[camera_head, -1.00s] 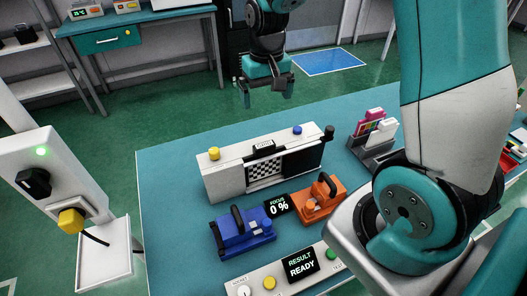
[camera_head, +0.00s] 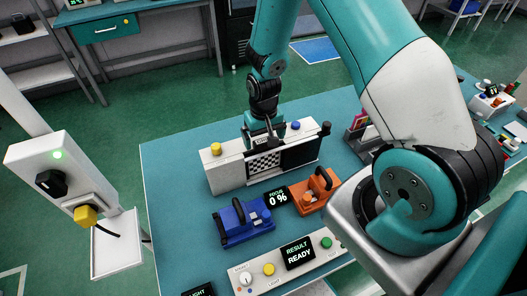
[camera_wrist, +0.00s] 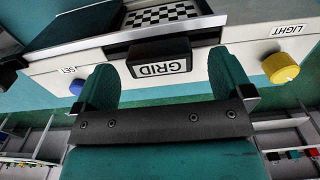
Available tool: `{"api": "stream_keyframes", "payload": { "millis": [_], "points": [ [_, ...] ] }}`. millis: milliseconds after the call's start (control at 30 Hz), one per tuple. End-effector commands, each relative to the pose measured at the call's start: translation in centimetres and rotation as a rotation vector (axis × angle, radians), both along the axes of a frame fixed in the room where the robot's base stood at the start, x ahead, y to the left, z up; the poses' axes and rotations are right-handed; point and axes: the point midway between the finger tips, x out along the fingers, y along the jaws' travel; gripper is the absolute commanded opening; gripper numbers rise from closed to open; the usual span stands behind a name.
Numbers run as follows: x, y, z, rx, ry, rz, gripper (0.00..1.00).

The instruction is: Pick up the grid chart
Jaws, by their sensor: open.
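The grid chart is a black-and-white checkered plate (camera_head: 265,163) in the front of a white upright housing (camera_head: 226,176) on the blue-green table. In the wrist view its checkered face (camera_wrist: 165,16) shows at the top, with a black handle block (camera_wrist: 160,60) labelled GRID below it. My gripper (camera_head: 262,130) is over the top of the housing, at the chart's handle. In the wrist view my gripper (camera_wrist: 162,78) is open, with one teal finger on each side of the handle. Whether the fingers touch it I cannot tell.
A yellow knob (camera_head: 216,149) and a blue knob (camera_head: 295,126) flank the handle. A blue clamp-like device (camera_head: 241,222) and an orange one (camera_head: 315,193) stand in front, near a 0 % display (camera_head: 278,198) and a RESULT READY panel (camera_head: 297,254).

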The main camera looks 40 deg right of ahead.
Motion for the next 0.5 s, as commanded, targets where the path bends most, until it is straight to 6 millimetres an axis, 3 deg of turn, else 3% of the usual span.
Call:
{"api": "stream_keyframes", "payload": {
  "millis": [200, 433, 500],
  "points": [
    [0.0, 0.0, -1.8, 0.0, 0.0, 0.0, 0.98],
    [0.0, 0.0, -2.0, 0.0, -0.001, -0.001, 0.98],
    [0.0, 0.0, -2.0, 0.0, -0.001, -0.001, 0.84]
  ]
}}
